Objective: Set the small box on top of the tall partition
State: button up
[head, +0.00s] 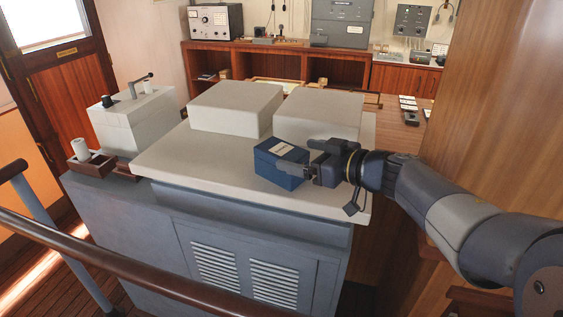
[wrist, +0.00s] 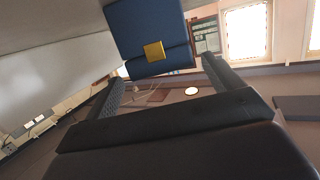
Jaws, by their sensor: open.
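The small box (head: 279,163) is dark blue with a pale label on top and sits on the light grey top of the console. In the wrist view the blue box (wrist: 148,35) shows a yellow clasp, just beyond the fingers. My gripper (head: 303,164) is open and empty at the box's right side, one finger overlapping its near face in the head view. In the wrist view the fingers (wrist: 160,88) stand apart with a gap between them. A tall wooden panel (head: 490,90), possibly the partition, stands at the right; its top edge is out of view.
Two raised light grey blocks (head: 236,108) stand on the console (head: 180,160) behind the box. A lever unit (head: 135,118) and a small holder with a white cup (head: 82,150) are at the left. A brown handrail (head: 120,262) crosses the front.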

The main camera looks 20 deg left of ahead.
aim_at(287, 151)
jog(key=x, duration=0.4)
jog(key=shift+s+a, duration=0.1)
jog(key=shift+a, duration=0.25)
jog(key=c, duration=1.2)
jog(key=shift+r, duration=0.2)
jog(key=shift+c, duration=0.7)
